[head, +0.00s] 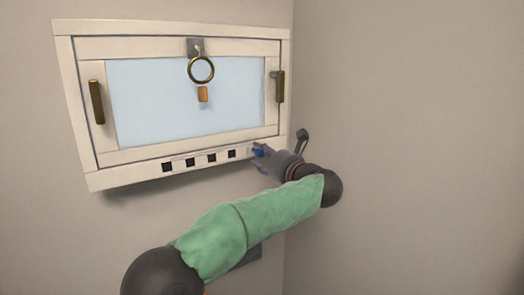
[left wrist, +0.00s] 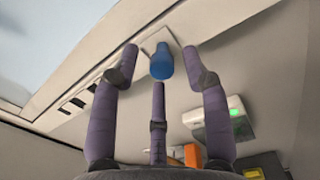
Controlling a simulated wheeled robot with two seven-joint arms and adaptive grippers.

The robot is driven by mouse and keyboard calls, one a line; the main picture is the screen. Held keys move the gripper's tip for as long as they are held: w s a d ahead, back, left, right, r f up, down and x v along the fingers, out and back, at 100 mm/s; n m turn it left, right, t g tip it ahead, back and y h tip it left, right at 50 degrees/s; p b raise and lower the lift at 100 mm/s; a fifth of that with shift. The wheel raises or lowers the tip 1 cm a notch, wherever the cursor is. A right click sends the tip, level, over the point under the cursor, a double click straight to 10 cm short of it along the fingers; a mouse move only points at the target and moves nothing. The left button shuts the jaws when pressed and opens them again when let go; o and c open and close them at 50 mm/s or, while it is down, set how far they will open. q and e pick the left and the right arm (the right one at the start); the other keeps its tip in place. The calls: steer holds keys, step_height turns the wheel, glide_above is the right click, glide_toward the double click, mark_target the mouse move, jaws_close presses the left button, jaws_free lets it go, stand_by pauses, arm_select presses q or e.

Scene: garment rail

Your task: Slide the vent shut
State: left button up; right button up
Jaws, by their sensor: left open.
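The vent (head: 201,158) is a strip in the bottom rail of the window frame, with several dark square openings showing. Its blue knob (head: 259,153) is at the right end of the strip. In the left wrist view the knob (left wrist: 162,62) sticks out from a pale plate, and some dark slots (left wrist: 84,98) show to its left. My left gripper (head: 263,155) is at the knob. Its three purple fingers are open and spread around the knob, which lies between the fingertips (left wrist: 160,66). I cannot tell whether any finger touches it. My right gripper is not in view.
The window (head: 180,100) has brass handles at its left (head: 97,102) and right (head: 280,87). A ring (head: 201,69) with an orange tag (head: 203,94) hangs at its top. A bare wall (head: 400,130) stands close on the right. A white box (left wrist: 218,122) with a green light shows below.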

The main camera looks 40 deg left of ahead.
mark_target(244, 152)
arm_select(q)
steer(key=shift+w+a, duration=0.1)
steer(key=shift+a, duration=0.15)
steer(key=shift+w+f, duration=0.1)
steer(key=shift+w, duration=0.15)
steer(key=shift+s, duration=0.1)
jaws_close()
steer(key=shift+s+a+b, duration=0.1)
steer(key=shift+s+b, duration=0.05)
steer(key=shift+b, duration=0.15)
steer(key=s+b, duration=0.1)
steer(key=s+a+b, duration=0.1)
steer(key=s+b, duration=0.1)
steer(key=shift+f, duration=0.1)
steer(key=shift+w, duration=0.15)
